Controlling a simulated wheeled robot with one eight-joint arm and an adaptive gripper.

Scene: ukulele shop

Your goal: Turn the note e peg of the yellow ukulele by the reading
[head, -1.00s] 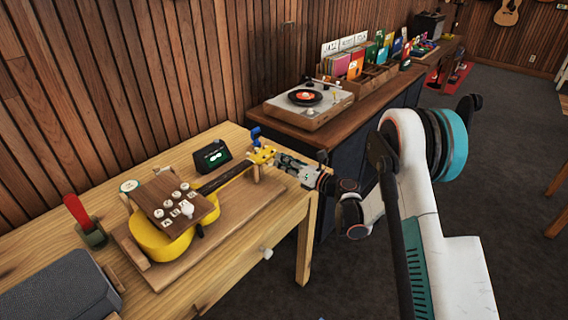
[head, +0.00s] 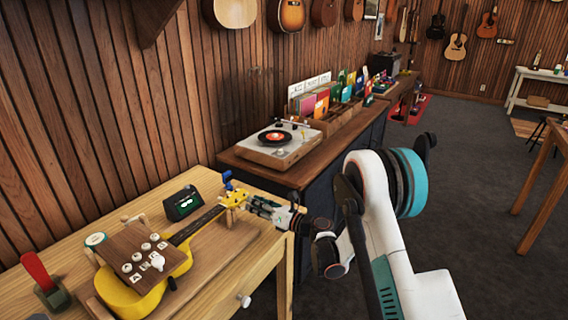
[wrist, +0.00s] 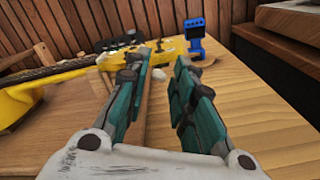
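The yellow ukulele (head: 150,290) lies on a wooden stand on the table, its headstock (head: 234,198) toward the right. The headstock also shows in the wrist view (wrist: 172,50), with small pegs on it. A blue clip device (wrist: 195,38) stands upright at the headstock's end. My gripper (wrist: 166,58) is open, with a clear gap between its teal fingers, and points at the headstock. In the head view my gripper (head: 247,202) is close beside the headstock; contact with a peg cannot be told. A small dark display (head: 183,203) shows a green mark, too small to read.
A brown board (head: 140,254) with several white knobs covers part of the ukulele's body. A red-handled tool (head: 38,272) stands at the table's left. A record player (head: 279,143) sits on the cabinet behind. Open floor (head: 460,190) lies to the right.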

